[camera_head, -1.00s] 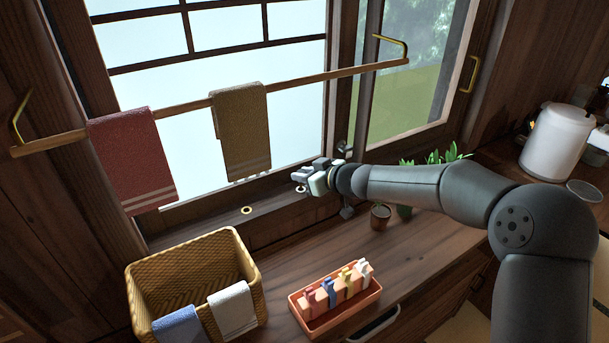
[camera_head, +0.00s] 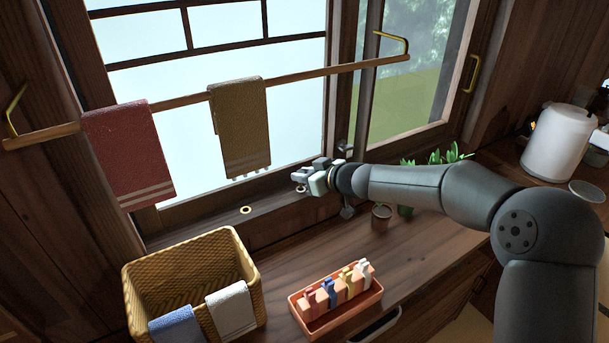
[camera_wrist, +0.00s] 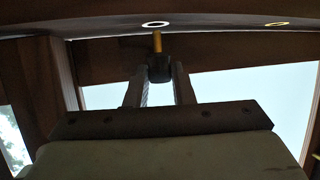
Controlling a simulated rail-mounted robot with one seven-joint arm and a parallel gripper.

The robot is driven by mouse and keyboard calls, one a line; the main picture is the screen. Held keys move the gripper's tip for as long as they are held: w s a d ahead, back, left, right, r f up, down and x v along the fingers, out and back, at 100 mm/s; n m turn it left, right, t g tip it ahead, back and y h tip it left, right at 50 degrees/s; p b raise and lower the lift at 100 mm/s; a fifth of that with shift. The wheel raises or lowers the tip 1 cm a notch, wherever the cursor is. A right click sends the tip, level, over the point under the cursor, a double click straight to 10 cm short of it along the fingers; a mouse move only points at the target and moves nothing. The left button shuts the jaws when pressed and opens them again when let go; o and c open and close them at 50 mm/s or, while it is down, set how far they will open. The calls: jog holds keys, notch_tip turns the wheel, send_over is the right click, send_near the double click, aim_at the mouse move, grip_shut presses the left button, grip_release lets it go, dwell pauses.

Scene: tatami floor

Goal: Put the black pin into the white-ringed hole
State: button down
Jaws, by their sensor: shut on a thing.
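The black pin (camera_wrist: 159,68) shows in the wrist view, held between the fingers of my gripper (camera_wrist: 160,88). Its thin yellow shaft points toward the sill, with the tip just short of the white-ringed hole (camera_wrist: 155,24) and slightly to its right in the picture. A gap shows between tip and ring. In the head view my gripper (camera_head: 304,175) is at the window sill, right by the white-ringed hole (camera_head: 301,189). The pin cannot be made out there. A second hole with a brass-coloured ring (camera_head: 246,210) lies to the left, also in the wrist view (camera_wrist: 277,23).
A wooden rail (camera_head: 315,77) with a red towel (camera_head: 128,155) and an olive towel (camera_head: 240,125) hangs before the window. A wicker basket (camera_head: 185,255), a tray of clips (camera_head: 345,318) and potted plants (camera_head: 381,218) stand on the counter below.

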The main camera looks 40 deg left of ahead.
jog(key=shift+f+b, duration=1.25)
jog(key=shift+b, duration=2.05)
dwell(1.3)
dwell(0.3)
jog(key=c, duration=0.7)
grip_release()
jog(key=shift+r, duration=0.1)
jog(key=shift+r+p, duration=1.4)
jog(key=shift+r, duration=1.5)
